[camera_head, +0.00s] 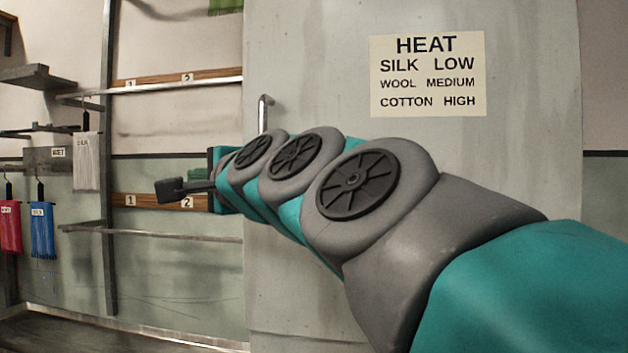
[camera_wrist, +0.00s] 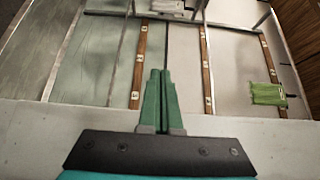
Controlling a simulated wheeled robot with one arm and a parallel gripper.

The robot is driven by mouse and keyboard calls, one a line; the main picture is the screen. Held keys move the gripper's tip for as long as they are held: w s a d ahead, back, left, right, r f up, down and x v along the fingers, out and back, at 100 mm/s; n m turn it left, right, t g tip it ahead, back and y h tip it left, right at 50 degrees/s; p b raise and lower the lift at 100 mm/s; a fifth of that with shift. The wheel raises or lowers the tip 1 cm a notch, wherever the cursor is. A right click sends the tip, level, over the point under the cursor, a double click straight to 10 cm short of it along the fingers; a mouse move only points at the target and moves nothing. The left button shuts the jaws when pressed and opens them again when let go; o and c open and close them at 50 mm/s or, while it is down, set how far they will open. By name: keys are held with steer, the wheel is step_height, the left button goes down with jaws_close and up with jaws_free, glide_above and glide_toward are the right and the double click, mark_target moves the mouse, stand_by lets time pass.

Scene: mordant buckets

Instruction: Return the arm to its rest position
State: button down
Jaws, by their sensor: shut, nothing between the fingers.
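My arm reaches from the lower right of the head view toward the left, across the front of a grey panel. My gripper (camera_wrist: 160,78) shows in the wrist view with its two green fingers together and nothing between them. In the head view the far end of my arm is seen side-on near the panel's left edge, and the fingers cannot be made out clearly there. No object is held.
The grey panel (camera_head: 420,180) with a heat sign (camera_head: 428,74) stands close behind my arm. Metal rails (camera_head: 150,234) and numbered wooden strips (camera_head: 160,201) are at left. Red (camera_head: 10,228) and blue (camera_head: 42,230) hanks hang far left. A green cloth (camera_wrist: 268,94) hangs right in the wrist view.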

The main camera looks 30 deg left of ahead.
steer(key=shift+s+d, duration=0.25)
steer(key=shift+s, duration=0.2)
steer(key=w+d+f+n+h, duration=0.1)
steer(key=w+d+f+h, duration=0.35)
steer(key=d+f, duration=0.55)
steer(key=w+d+f+h, duration=0.3)
steer(key=w+d+f, duration=0.3)
steer(key=d+f, duration=0.45)
steer(key=s+d+f+n+g+h, duration=0.1)
steer(key=s+d+f+h, duration=0.1)
steer(key=d+f, duration=0.6)
steer(key=s+d+f+h, duration=0.1)
steer(key=d+f+h, duration=0.2)
steer(key=d+f, duration=0.5)
steer(key=s+d+f+g+h, duration=0.2)
steer(key=s+d+f+g, duration=0.1)
steer(key=s+d+f, duration=0.4)
steer(key=s+d+f+n+g+h, duration=0.1)
steer(key=s+d+f+g+h, duration=0.1)
steer(key=s+d+f, duration=0.6)
steer(key=s+d+g, duration=0.1)
steer(key=s+d, duration=0.4)
steer(key=shift+s+d+n+h, duration=0.3)
steer(key=shift+s+h, duration=0.05)
steer(key=shift+a, duration=0.1)
